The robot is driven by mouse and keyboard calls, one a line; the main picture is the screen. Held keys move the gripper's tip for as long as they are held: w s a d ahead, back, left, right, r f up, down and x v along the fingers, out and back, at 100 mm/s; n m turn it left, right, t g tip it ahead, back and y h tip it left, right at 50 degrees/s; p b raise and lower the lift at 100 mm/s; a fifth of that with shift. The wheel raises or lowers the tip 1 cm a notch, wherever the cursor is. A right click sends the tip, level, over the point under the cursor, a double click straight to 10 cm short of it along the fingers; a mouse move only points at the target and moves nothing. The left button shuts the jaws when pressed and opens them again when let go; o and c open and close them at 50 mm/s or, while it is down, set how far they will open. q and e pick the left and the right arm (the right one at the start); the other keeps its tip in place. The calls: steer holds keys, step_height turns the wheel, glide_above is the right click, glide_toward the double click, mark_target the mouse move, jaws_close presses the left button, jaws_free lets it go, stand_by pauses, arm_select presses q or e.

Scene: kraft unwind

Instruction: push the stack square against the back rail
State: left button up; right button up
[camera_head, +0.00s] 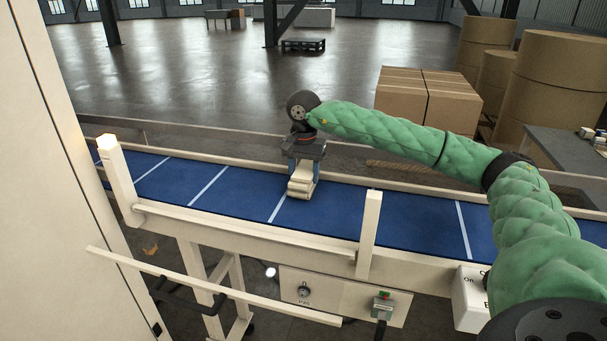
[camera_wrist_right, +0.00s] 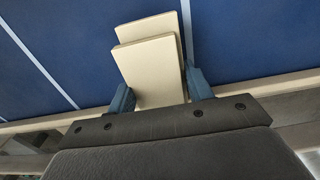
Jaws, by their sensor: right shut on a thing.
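The stack (camera_head: 301,186) is several cream, flat pieces lying on the blue conveyor belt, near its far side. In the right wrist view the stack (camera_wrist_right: 148,62) shows its top pieces slightly offset from each other, not flush. My right gripper (camera_head: 304,166) is above the belt with its blue fingers on either side of the stack, shut on it. In the wrist view the fingers (camera_wrist_right: 159,93) flank the stack's near end. The back rail (camera_head: 232,160) runs along the belt's far edge, behind the stack. My left gripper is not in view.
The blue belt (camera_head: 410,217) has white cross lines and is clear on both sides of the stack. A cream front rail (camera_head: 250,227) with upright posts (camera_head: 369,232) borders the near side. Cardboard boxes (camera_head: 428,97) and large kraft rolls (camera_head: 556,85) stand beyond the belt.

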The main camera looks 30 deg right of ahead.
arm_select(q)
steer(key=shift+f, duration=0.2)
arm_select(e)
steer(key=shift+w+d, duration=0.4)
steer(key=shift+d, duration=0.05)
stand_by(0.6)
arm_select(q)
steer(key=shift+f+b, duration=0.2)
steer(key=shift+b, duration=0.2)
arm_select(e)
steer(key=shift+d+r, duration=0.1)
stand_by(1.6)
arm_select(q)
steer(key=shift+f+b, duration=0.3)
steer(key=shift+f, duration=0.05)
arm_select(e)
steer(key=shift+f, duration=0.2)
steer(key=shift+s, duration=0.1)
steer(key=o, duration=1.1)
steer(key=shift+a, duration=0.2)
steer(key=shift+c, duration=0.2)
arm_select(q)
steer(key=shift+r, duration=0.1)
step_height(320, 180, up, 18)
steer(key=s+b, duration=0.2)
arm_select(e)
step_height(320, 180, up, 8)
steer(key=shift+f, duration=0.1)
